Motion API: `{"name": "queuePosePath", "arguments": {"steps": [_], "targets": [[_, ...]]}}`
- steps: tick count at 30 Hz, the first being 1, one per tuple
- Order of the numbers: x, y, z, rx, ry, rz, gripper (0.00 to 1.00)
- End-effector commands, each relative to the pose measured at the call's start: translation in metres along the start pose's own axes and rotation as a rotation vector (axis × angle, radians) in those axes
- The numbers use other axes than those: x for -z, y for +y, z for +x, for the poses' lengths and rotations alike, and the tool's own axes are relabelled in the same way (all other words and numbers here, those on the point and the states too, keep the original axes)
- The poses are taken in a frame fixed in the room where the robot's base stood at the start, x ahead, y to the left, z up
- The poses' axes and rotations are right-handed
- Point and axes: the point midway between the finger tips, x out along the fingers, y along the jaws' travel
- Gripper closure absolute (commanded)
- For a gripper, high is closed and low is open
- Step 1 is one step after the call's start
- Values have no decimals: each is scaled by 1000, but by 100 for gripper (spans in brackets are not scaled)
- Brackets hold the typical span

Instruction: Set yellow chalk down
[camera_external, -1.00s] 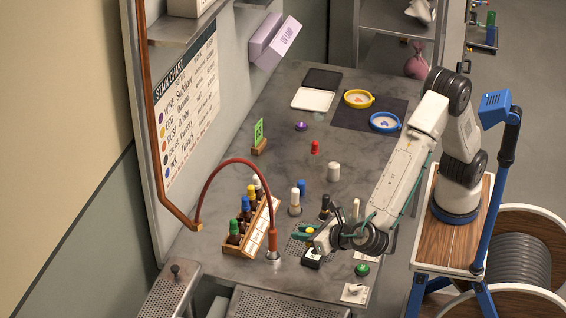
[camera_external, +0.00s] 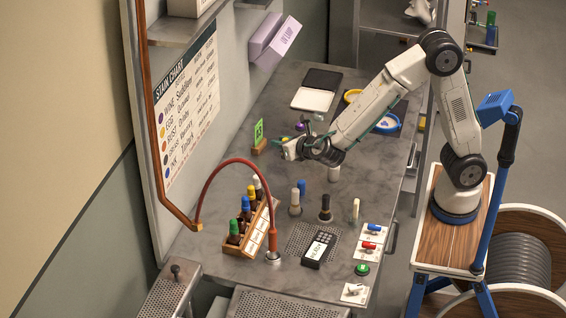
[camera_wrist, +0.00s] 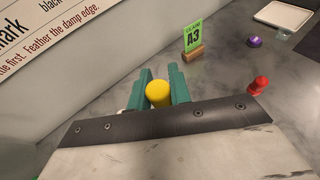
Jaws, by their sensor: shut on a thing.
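The yellow chalk (camera_wrist: 159,93) shows as a yellow round-ended stick between the two green fingers of my gripper (camera_wrist: 160,90) in the wrist view. The fingers are shut on it from both sides. In the external view my gripper (camera_external: 288,150) is above the grey table (camera_external: 240,262), past the bottle rack and near the green A3 card (camera_external: 259,132).
A wooden rack (camera_external: 262,232) with several capped bottles and a red arched hose (camera_external: 222,172) stand at the left. A red piece (camera_wrist: 259,86) and a purple piece (camera_wrist: 254,41) lie beyond the gripper. A black keypad device (camera_external: 318,248) sits at the front.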

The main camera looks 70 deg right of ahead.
Motion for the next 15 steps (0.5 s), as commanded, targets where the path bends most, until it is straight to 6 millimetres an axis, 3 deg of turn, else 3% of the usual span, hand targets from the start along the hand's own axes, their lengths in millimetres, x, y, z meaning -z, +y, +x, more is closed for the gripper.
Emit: {"name": "queuePosePath", "arguments": {"steps": [1,3,9,12,15], "targets": [[-4,-18,11,18,3,5,100],[-7,-37,21,31,6,8,100],[-12,-78,41,61,17,14,100],[-14,-97,48,75,21,17,100],[8,-92,55,70,25,10,100]]}}
